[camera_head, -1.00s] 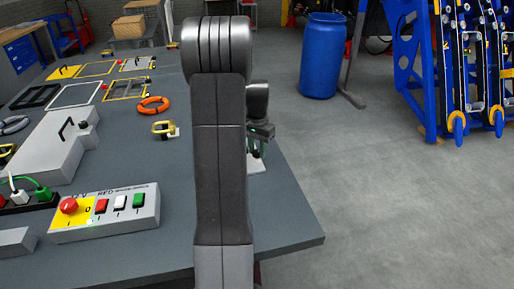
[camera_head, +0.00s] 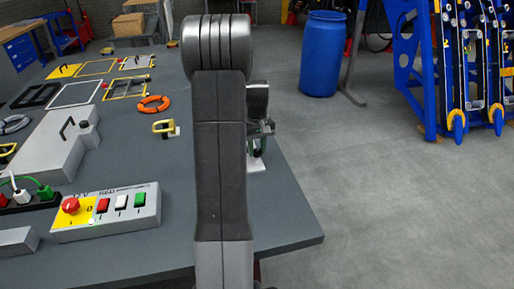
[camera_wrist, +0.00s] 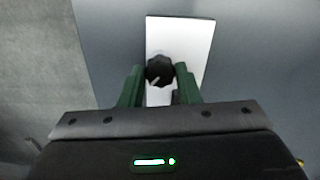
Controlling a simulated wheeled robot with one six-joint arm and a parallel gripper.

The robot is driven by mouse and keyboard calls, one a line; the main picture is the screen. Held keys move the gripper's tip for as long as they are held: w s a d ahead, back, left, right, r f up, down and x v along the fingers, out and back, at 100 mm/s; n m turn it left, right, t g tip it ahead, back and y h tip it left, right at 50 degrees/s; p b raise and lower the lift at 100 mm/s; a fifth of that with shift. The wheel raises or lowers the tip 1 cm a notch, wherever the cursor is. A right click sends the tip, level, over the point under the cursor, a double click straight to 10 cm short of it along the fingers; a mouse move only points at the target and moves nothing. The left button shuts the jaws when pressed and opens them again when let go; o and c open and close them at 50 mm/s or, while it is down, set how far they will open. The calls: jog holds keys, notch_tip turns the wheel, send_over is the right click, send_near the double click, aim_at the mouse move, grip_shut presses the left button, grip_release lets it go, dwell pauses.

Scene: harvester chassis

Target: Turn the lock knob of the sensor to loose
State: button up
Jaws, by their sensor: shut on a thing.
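The sensor's lock knob (camera_wrist: 159,71) is black and ridged with a light pointer mark. In the wrist view it sits over a white plate (camera_wrist: 180,35). My gripper (camera_wrist: 160,82) has its two green fingers on either side of the knob, shut on it. The pointer mark slants toward the lower left in that view. In the head view my gripper (camera_head: 262,134) is partly hidden behind my arm, just above the white plate (camera_head: 257,163) near the table's right edge. The knob cannot be made out there.
A blue barrel (camera_head: 322,55) stands on the floor behind.

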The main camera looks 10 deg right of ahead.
aim_at(257, 151)
jog(key=n, duration=0.3)
jog(key=shift+r+n, duration=0.1)
jog(key=shift+n, duration=0.2)
jog(key=shift+w+n, duration=0.1)
jog(key=shift+n, duration=1.7)
jog(key=o, duration=1)
notch_tip(257, 151, up, 14)
jog(key=shift+f, duration=0.15)
jog(key=shift+f, duration=0.1)
notch_tip(257, 151, down, 14)
jog(key=shift+r, duration=0.15)
